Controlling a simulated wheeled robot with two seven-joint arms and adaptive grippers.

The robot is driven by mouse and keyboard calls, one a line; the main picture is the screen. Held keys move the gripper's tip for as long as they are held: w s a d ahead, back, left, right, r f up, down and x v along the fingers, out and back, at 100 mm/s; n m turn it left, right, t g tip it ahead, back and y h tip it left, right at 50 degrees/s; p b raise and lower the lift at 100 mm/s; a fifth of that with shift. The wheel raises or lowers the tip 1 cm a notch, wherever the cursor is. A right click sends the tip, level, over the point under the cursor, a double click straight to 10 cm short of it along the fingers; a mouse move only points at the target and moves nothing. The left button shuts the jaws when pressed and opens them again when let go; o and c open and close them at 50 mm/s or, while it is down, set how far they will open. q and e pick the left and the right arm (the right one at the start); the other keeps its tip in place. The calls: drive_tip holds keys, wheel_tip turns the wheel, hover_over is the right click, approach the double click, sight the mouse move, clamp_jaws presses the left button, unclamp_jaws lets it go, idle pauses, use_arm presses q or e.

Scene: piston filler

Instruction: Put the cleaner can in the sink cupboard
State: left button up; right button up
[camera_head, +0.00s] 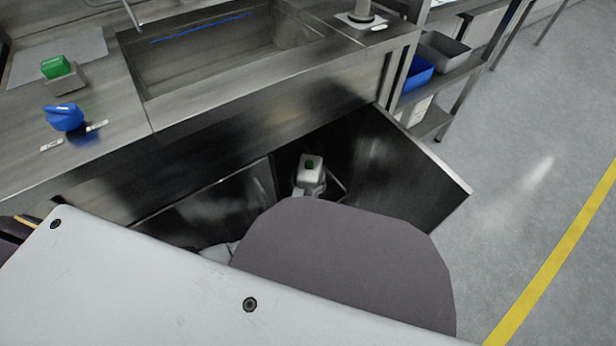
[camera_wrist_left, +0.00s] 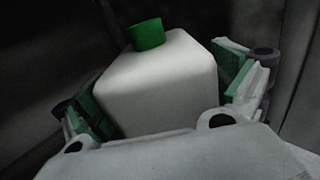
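The cleaner can is a white, boxy can (camera_head: 311,176) with a green cap. In the head view it is in the open doorway of the sink cupboard (camera_head: 360,150), under the counter. In the left wrist view the can (camera_wrist_left: 160,85) fills the middle, slightly tilted in the picture. My left gripper (camera_wrist_left: 165,95) has one green-padded finger against each side of it and looks shut on it. The can's base is hidden, so I cannot tell whether it touches the cupboard floor. My right gripper is not in view.
The cupboard door (camera_head: 415,160) stands open on the right; another door panel (camera_head: 215,205) is on the left. The sink (camera_head: 225,50) is above. A blue object (camera_head: 64,117) and a green one (camera_head: 56,67) sit on the counter. The floor (camera_head: 530,130) at right is clear.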

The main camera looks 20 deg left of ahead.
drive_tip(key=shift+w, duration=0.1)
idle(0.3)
use_arm(q)
drive_tip(key=shift+s+r+p, duration=0.1)
drive_tip(key=shift+s+p, duration=0.2)
drive_tip(key=shift+s, duration=0.3)
drive_tip(key=s+d+p, duration=0.1)
drive_tip(key=s+p, duration=0.2)
drive_tip(key=s, duration=0.7)
drive_tip(key=shift+s+d+p, duration=0.2)
drive_tip(key=shift+s+p, duration=0.1)
drive_tip(key=shift+s, duration=0.1)
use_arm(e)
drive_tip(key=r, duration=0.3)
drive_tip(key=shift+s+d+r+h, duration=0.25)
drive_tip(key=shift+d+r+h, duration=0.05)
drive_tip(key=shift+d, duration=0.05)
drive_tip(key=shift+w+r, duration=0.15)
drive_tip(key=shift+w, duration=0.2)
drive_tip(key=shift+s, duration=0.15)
use_arm(q)
drive_tip(key=shift+w+d, duration=0.1)
